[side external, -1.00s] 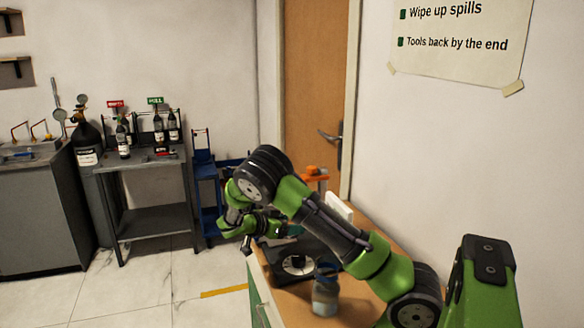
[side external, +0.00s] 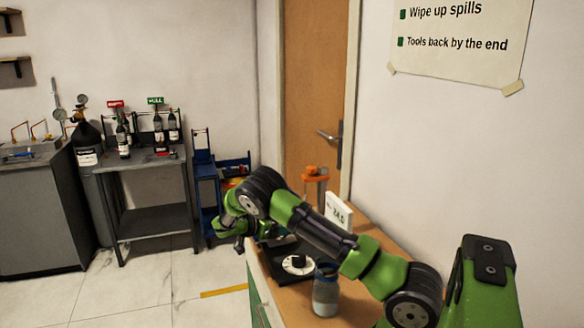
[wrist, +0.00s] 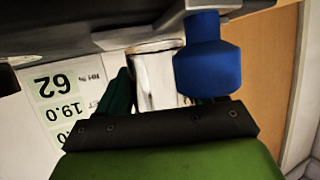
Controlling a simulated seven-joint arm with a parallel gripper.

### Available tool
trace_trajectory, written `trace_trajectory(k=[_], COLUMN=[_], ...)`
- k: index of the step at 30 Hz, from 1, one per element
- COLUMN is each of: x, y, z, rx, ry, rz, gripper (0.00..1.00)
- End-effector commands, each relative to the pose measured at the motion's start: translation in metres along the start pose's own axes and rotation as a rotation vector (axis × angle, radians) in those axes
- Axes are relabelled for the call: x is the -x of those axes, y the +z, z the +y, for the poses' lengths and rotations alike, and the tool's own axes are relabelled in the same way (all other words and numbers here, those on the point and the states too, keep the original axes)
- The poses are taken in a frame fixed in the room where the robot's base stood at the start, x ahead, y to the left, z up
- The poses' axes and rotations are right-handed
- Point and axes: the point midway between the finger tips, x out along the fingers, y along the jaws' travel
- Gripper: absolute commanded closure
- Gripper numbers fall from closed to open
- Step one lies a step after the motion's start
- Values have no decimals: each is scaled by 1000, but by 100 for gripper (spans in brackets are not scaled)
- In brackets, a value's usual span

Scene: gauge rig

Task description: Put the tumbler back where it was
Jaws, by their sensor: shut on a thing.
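In the wrist view, a pale, shiny, streaked piece (wrist: 157,78) shows between a dark green finger (wrist: 120,95) and a blue part; I take it to be the tumbler. Only part of it shows, and its tilt cannot be told. My gripper (wrist: 160,95) is shut on it. The other finger is not clear. In the side view my gripper (side external: 240,240) is at the far left end of my arm, near the counter's left edge; the held piece cannot be made out there.
The counter (side external: 297,301) bears a dark device with a round white dial (side external: 297,264), a glass jar (side external: 325,292), a white display (side external: 339,212) and an orange-topped stand (side external: 315,178). A blue part (wrist: 207,62) is close to my gripper. Floor left of the counter is mostly open.

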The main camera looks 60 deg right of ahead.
Motion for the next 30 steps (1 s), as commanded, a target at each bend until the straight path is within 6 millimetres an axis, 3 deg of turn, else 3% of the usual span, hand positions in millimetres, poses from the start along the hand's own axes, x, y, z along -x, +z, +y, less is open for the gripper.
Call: trace_trajectory(k=[3, 4, 9, 20, 30], x=[-1, -1, -1, 4, 70], y=[2, 3, 2, -1, 0], z=[0, 0, 0, 0, -1], rx=[1, 2, 1, -1, -1], ry=[0, 0, 0, -1, -5], rz=[1, 1, 0, 0, -1], gripper=[69, 31, 7, 7, 7])
